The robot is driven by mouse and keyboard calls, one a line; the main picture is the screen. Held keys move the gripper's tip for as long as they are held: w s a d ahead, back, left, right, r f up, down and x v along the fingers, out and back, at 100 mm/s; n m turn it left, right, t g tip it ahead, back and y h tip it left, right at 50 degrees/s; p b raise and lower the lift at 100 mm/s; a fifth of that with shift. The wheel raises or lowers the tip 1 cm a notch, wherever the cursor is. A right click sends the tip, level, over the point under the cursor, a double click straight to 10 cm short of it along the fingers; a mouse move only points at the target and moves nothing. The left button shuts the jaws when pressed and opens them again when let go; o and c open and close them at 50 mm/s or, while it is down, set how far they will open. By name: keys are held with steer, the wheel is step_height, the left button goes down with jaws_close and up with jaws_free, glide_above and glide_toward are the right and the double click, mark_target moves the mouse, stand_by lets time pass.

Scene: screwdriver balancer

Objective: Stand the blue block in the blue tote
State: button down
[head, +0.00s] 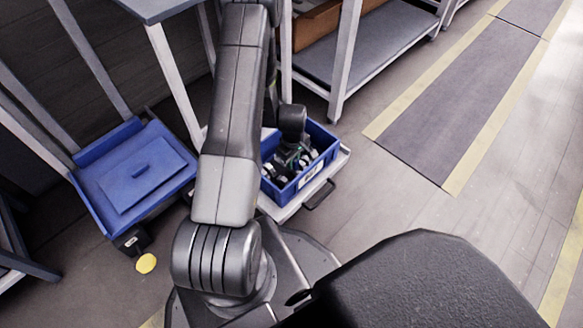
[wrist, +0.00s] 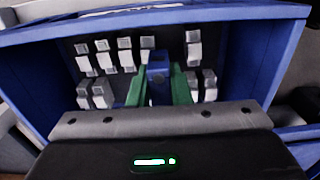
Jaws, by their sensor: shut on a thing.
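The blue tote (head: 324,143) stands on a low light-coloured platform, right of my arm in the head view. Its blue wall (wrist: 275,60) surrounds the wrist view. My gripper (head: 290,156) points down inside the tote. In the wrist view my gripper's green fingers (wrist: 160,93) are shut on the blue block (wrist: 158,68), which sits between them at mid-frame. The block's lower part is hidden, and I cannot tell whether it touches the tote floor. In the head view my arm hides part of the tote, and I cannot make out the block.
Several white-and-grey pieces (wrist: 125,55) stand in rows in the tote, on both sides of the block and close to my fingers. A blue lidded bin (head: 135,175) stands at left. A yellow disc (head: 146,263) lies on the floor. A shelf rack (head: 365,45) stands behind the tote.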

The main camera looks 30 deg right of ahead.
mark_target(293, 173)
steer(key=shift+f+b, duration=0.65)
steer(key=shift+f, duration=1.65)
steer(key=shift+f, duration=0.2)
steer(key=c, duration=1.3)
jaws_free()
steer(key=shift+c, duration=0.2)
steer(key=shift+r, duration=0.1)
step_height(293, 173, up, 12)
steer(key=p, duration=0.4)
steer(key=shift+r, duration=0.15)
